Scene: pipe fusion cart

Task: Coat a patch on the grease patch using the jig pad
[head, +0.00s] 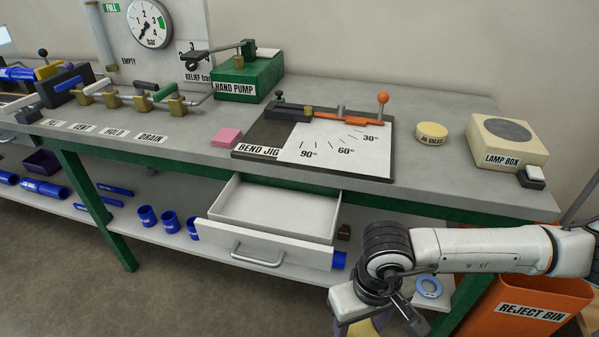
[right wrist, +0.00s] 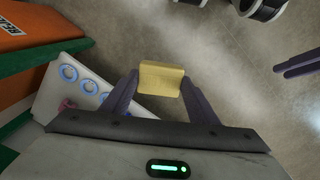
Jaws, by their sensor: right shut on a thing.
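My right gripper (right wrist: 161,92) is shut on a yellow pad (right wrist: 161,78), which shows between its two fingers in the right wrist view. In the head view my right gripper (head: 375,327) is low at the bottom edge, in front of the bench, and only a bit of the pad shows. The bend jig (head: 345,152) lies on the bench, with a white angle plate, a dark base and an orange lever. A round yellow tin labelled as jig grease (head: 432,132) stands right of it. I cannot make out a separate grease patch.
An open, empty-looking drawer (head: 265,246) juts out below the jig. A pink block (head: 227,137) lies left of the jig, and the lamp box (head: 506,143) stands at the right. The orange reject bin (head: 530,300) is beside my right arm. Bench around the tin is clear.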

